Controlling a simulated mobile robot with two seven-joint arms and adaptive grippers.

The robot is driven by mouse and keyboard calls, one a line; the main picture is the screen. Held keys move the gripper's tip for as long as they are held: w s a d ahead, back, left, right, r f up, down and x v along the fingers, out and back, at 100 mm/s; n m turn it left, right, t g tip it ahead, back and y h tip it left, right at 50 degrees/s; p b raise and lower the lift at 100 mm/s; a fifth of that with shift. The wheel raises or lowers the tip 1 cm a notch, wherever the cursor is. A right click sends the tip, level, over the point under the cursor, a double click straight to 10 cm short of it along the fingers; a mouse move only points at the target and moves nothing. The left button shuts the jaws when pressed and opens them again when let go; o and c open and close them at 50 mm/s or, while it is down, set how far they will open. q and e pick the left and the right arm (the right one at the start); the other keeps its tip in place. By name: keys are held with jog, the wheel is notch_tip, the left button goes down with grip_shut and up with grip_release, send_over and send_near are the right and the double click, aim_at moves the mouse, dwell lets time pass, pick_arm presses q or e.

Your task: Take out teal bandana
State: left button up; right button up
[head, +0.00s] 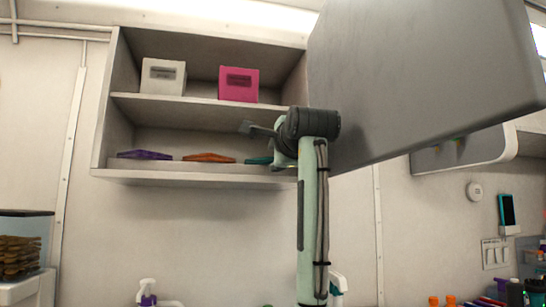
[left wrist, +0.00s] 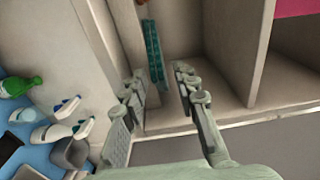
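The teal bandana (head: 259,160) lies folded flat at the right end of the lower shelf in the head view, partly hidden by my left arm. It also shows in the left wrist view (left wrist: 153,50) as a narrow teal strip, ahead of the fingers. My left gripper (head: 250,128) is in front of the shelf opening, a little above the bandana. In the left wrist view, its two fingers are spread apart with nothing between the tips, and they appear short of the bandana. My right gripper is in neither view.
The wall shelf (head: 190,178) also holds a purple bandana (head: 145,154) and an orange bandana (head: 209,157) below, and a white box (head: 163,76) and a pink box (head: 239,84) above. A large grey panel (head: 420,75) hangs close at the right of the arm. Bottles stand below.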

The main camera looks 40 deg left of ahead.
pick_arm(q)
jog(key=shift+w+a+f, duration=0.25)
jog(key=shift+w+a, duration=0.35)
jog(key=shift+w, duration=0.2)
jog(key=shift+c, duration=0.2)
grip_shut()
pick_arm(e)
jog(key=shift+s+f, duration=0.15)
pick_arm(q)
jog(key=shift+r, duration=0.1)
notch_tip(320, 180, up, 2)
jog(key=shift+r, duration=0.2)
jog(key=shift+d, duration=0.1)
